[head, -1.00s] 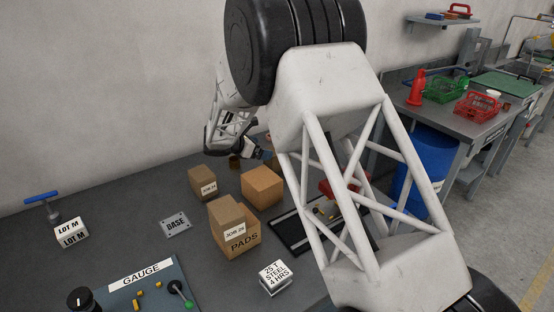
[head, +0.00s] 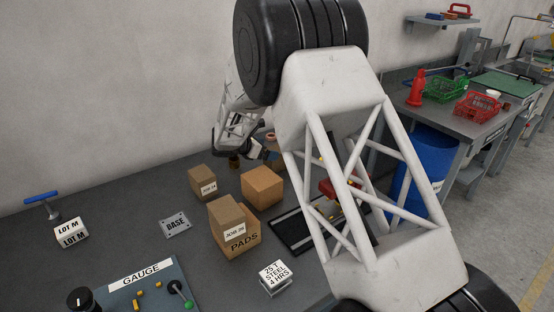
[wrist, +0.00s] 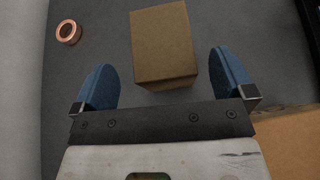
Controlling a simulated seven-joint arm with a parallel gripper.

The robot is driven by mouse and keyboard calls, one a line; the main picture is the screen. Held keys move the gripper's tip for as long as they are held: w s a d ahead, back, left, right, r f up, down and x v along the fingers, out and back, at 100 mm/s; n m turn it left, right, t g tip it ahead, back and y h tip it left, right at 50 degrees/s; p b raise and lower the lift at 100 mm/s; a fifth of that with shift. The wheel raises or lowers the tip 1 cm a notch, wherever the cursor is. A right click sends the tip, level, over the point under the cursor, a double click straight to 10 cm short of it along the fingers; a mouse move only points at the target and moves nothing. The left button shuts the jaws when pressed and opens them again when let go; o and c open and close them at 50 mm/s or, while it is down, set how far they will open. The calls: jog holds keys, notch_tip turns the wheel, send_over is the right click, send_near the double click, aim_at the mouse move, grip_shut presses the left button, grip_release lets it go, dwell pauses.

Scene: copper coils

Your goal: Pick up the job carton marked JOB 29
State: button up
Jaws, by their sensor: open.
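A small brown carton (head: 203,183) stands at the back of the table with a white JOB label whose number I cannot read surely. Another small carton (head: 225,213) sits on a box marked PADS (head: 241,243); its label reads JOB with a number that looks like 26 or 29. In the wrist view my gripper (wrist: 161,62) is open and empty. A plain-topped brown carton (wrist: 163,45) lies ahead, between the lines of its blue fingers; its label does not show. In the head view my gripper is small and partly hidden by my arm.
A larger brown carton (head: 262,187) stands in the middle. A big brown box (wrist: 290,142) is close at lower right in the wrist view, and a copper coil (wrist: 69,32) lies upper left. The BASE plate (head: 175,224) and LOT M block (head: 71,232) are left.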

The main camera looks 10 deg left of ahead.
jog(key=shift+x, duration=2.4)
jog(key=c, duration=1.1)
jog(key=shift+r, duration=5)
